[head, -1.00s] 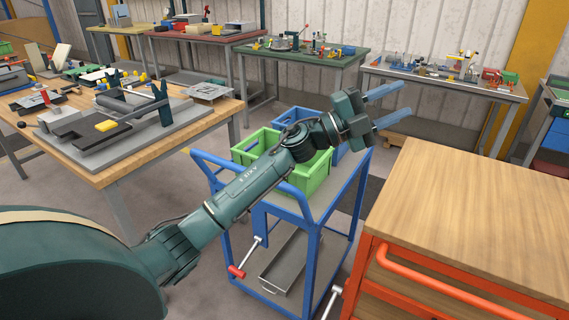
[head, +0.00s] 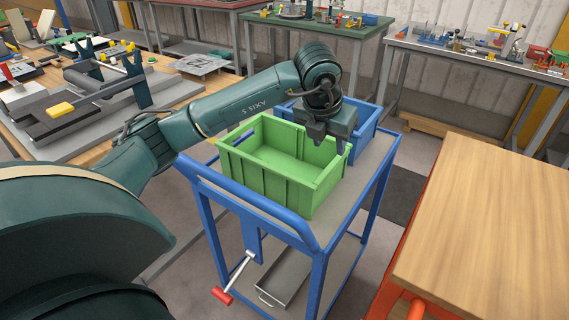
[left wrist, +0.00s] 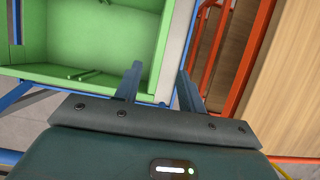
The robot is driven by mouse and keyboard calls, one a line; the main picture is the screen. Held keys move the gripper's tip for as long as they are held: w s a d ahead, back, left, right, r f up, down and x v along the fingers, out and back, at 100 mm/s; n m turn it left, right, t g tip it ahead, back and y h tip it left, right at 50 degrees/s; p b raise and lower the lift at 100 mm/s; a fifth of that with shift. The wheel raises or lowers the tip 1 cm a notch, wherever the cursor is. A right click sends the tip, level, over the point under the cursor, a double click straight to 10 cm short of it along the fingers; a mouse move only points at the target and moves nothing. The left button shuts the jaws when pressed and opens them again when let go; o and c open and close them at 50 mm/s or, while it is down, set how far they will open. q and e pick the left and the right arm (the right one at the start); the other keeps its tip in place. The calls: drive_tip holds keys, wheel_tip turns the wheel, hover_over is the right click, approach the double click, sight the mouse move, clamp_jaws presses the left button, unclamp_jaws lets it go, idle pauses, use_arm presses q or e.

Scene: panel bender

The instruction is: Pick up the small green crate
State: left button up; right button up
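The green crate (head: 265,178) stands upright and open on the top shelf of a blue trolley, and it looks empty. My left gripper (head: 338,146) points down at the crate's right end, its fingers partly hidden in the head view. In the left wrist view the gripper (left wrist: 160,69) is open, with one finger over the inside of the crate (left wrist: 85,45) and the other outside its wall. The wall lies between the fingers in that view; I cannot tell whether they touch it. My right gripper is not in view.
A blue crate (head: 367,127) stands right behind the green one on the trolley (head: 318,262). A wooden-topped orange cabinet (head: 495,225) is close on the right. A cluttered workbench (head: 185,92) is on the left. A metal tray (head: 283,278) lies on the lower shelf.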

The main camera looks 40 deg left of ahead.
sight(332, 165)
use_arm(q)
drive_tip(key=x, duration=0.5)
drive_tip(key=shift+d+f, duration=0.15)
drive_tip(key=shift+f, duration=0.15)
drive_tip(key=shift+p+x, duration=0.45)
drive_tip(key=shift+x, duration=2.35)
drive_tip(key=shift+f+b, duration=0.2)
drive_tip(key=shift+b, duration=0.15)
drive_tip(key=shift+c, duration=0.6)
clamp_jaws()
drive_tip(key=shift+r, duration=0.1)
